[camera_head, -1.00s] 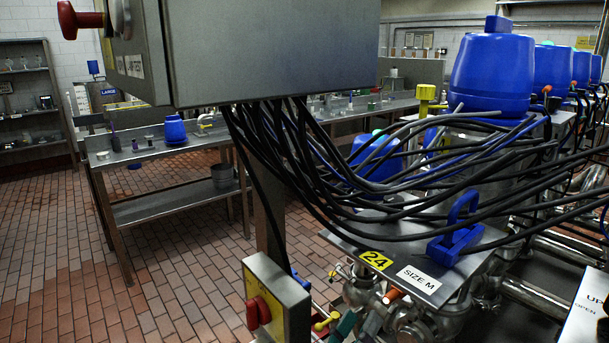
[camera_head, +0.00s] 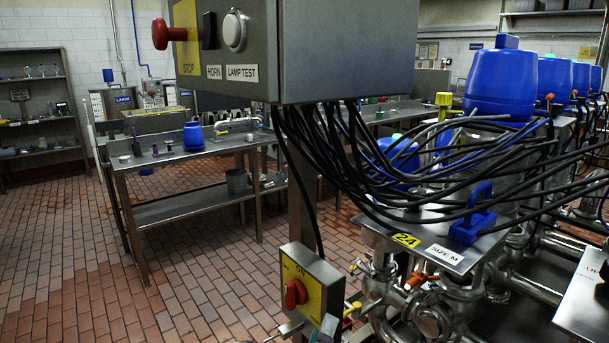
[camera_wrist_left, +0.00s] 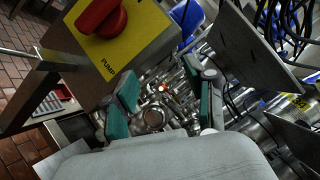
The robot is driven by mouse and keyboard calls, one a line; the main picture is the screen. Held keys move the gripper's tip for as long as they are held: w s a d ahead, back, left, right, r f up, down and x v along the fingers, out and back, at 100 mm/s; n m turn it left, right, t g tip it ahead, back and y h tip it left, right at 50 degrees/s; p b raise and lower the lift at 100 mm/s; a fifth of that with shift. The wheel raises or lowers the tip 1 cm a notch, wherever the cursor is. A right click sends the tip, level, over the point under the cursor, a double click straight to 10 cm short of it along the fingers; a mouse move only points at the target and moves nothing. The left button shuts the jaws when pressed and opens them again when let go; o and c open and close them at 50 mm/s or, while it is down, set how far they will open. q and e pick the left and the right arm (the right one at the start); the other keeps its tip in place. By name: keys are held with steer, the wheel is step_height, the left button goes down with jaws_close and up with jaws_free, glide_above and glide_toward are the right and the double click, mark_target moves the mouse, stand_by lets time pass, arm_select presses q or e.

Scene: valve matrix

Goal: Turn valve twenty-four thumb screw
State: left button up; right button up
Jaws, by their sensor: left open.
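Valve twenty-four is marked by a yellow "24" label (camera_head: 407,240) on a steel plate at right in the head view. Below the plate are steel pipe fittings (camera_head: 432,318), an orange part (camera_head: 415,281) and a small yellow-handled part (camera_head: 351,309). I cannot tell which part is the thumb screw. My left gripper (camera_head: 322,330) barely shows at the bottom edge, below the pump switch box. In the left wrist view, its teal-padded fingers (camera_wrist_left: 166,104) are apart and empty. Steel fittings (camera_wrist_left: 153,118) show beyond and between them. My right gripper is not in view.
The yellow pump switch box with a red knob (camera_head: 296,293) stands just left of the fittings, and close to my left gripper in the wrist view (camera_wrist_left: 112,38). Black cables (camera_head: 370,165) hang above the valve. A grey control box (camera_head: 345,50) is overhead. Open tiled floor lies left.

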arm_select(q)
steer(key=s+a+f+n+g+y, duration=0.4)
steer(key=a+f+n, duration=0.3)
steer(key=a+n, duration=0.15)
steer(key=s+a+f+n+g+y, duration=0.3)
steer(key=a+f+n+y, duration=0.1)
steer(key=a+f+n, duration=0.45)
steer(key=s+a+f+n+g, duration=0.3)
steer(key=s+n+g, duration=0.1)
steer(key=s, duration=0.5)
steer(key=s+a+f+n+g, duration=0.3)
steer(key=s+a+n+g, duration=0.1)
steer(key=s, duration=0.4)
step_height(320, 180, down, 24)
steer(key=s+g+p, duration=0.2)
steer(key=s+a+f+p, duration=0.1)
steer(key=s+a+f, duration=0.1)
steer(key=s+f, duration=1.3)
steer(key=shift+s+a+f+m+g, duration=0.3)
steer(key=shift+s+g, duration=0.1)
steer(key=shift+s, duration=0.55)
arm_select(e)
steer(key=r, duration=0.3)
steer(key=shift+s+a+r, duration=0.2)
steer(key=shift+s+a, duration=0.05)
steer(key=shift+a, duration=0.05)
